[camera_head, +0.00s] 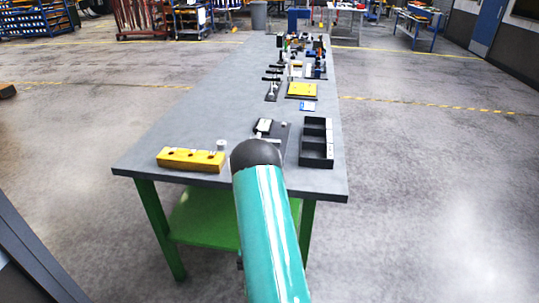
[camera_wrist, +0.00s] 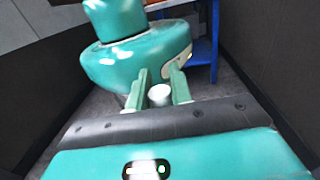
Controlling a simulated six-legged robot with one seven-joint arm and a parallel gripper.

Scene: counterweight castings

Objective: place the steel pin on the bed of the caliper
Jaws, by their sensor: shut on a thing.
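In the wrist view my gripper (camera_wrist: 160,88) has its two green fingers on either side of a pale round-topped cylinder, which looks like the steel pin (camera_wrist: 159,96). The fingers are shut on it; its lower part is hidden. In the head view a device with a light face (camera_head: 264,126), which seems to be the caliper, lies near the table's near end. A dark flat plate (camera_head: 284,134) lies beside it, partly hidden by my arm. Its bed cannot be made out clearly. My gripper does not show in the head view.
A yellow block (camera_head: 187,160) with dark holes stands at the table's near left, with a small pale cylinder (camera_head: 221,145) at its right end. A black compartment tray (camera_head: 316,160) stands at the right edge. A yellow panel (camera_head: 302,90) and tools lie farther back.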

